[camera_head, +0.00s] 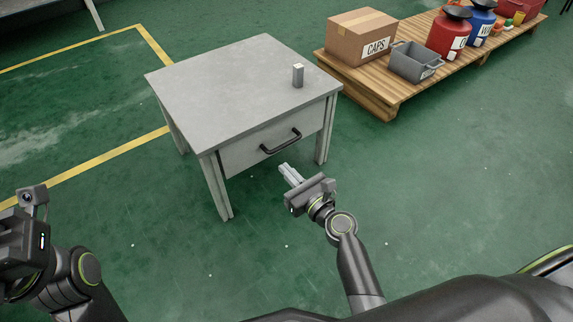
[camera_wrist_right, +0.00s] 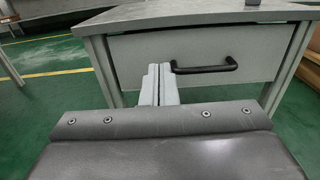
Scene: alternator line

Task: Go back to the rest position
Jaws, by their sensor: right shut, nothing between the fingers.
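My right gripper (camera_head: 290,174) is shut and empty, in front of the grey table (camera_head: 220,85) and below its drawer handle (camera_head: 281,141) in the head view. In the right wrist view its two fingers (camera_wrist_right: 159,84) are together, pointing at the drawer front (camera_wrist_right: 135,55), left of the black handle (camera_wrist_right: 204,66). The drawer looks closed. My left gripper and wrist (camera_head: 22,245) show at the left edge of the head view; its fingers cannot be made out.
A small grey block (camera_head: 298,76) stands on the table's right part. A wooden pallet (camera_head: 372,95) at the back right bears a CAPS box (camera_head: 360,38), a grey bin (camera_head: 414,63) and red and blue containers. Green floor around the table is mostly clear.

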